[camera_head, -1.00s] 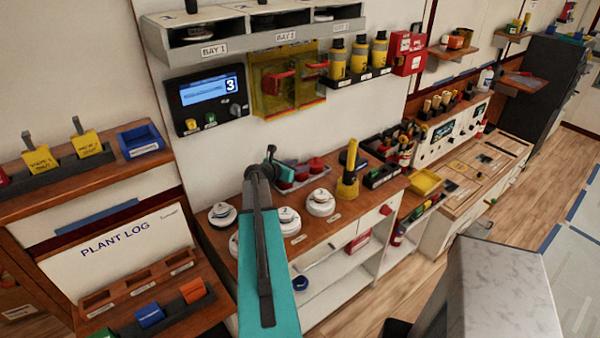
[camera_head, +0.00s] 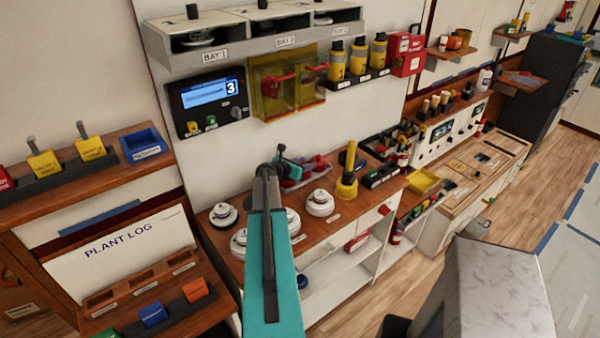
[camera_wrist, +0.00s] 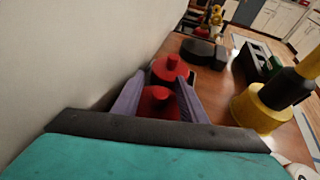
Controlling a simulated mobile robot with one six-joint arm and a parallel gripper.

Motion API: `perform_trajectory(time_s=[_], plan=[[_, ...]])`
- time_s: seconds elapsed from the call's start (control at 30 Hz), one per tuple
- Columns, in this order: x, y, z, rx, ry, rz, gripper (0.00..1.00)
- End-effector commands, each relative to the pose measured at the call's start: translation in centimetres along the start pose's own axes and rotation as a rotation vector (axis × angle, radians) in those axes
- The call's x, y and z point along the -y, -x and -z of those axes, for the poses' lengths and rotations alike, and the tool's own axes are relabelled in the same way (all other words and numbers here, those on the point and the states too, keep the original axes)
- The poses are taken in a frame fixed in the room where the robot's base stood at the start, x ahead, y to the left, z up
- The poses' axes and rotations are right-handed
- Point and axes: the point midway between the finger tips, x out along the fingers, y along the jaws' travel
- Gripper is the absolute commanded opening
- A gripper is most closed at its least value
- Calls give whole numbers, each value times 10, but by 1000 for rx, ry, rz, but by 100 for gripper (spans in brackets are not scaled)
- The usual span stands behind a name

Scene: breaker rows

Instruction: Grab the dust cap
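Red round caps with knobs on top, which look like the dust caps, sit in a small tray on the wooden counter, against the wall. In the wrist view one red cap (camera_wrist: 157,103) lies between my fingers, and another red cap (camera_wrist: 169,69) is just beyond. In the head view, red caps (camera_head: 317,163) show just right of my gripper (camera_head: 289,160). My gripper (camera_wrist: 158,97) is open, its two fingers on either side of the nearer cap. I cannot tell whether they touch it. The tray is mostly hidden by the fingers.
White round pieces (camera_head: 320,202) stand on the counter in front. The wall (camera_wrist: 75,60) is close on the left.

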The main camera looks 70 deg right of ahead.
Motion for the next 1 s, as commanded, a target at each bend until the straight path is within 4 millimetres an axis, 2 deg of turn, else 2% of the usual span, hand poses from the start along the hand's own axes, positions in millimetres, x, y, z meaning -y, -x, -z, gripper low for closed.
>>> perform_trajectory(time_s=[0.03, 0.33, 0.37, 0.57, 0.6, 1.0], plan=[[1, -2, 7, -9, -4, 3, 38], [2, -2, 9, -12, -4, 4, 38], [2, -2, 9, -12, -4, 4, 35], [2, -2, 10, -13, -3, 5, 1], [2, -2, 10, -13, -3, 5, 0], [2, -2, 10, -13, -2, 4, 0]])
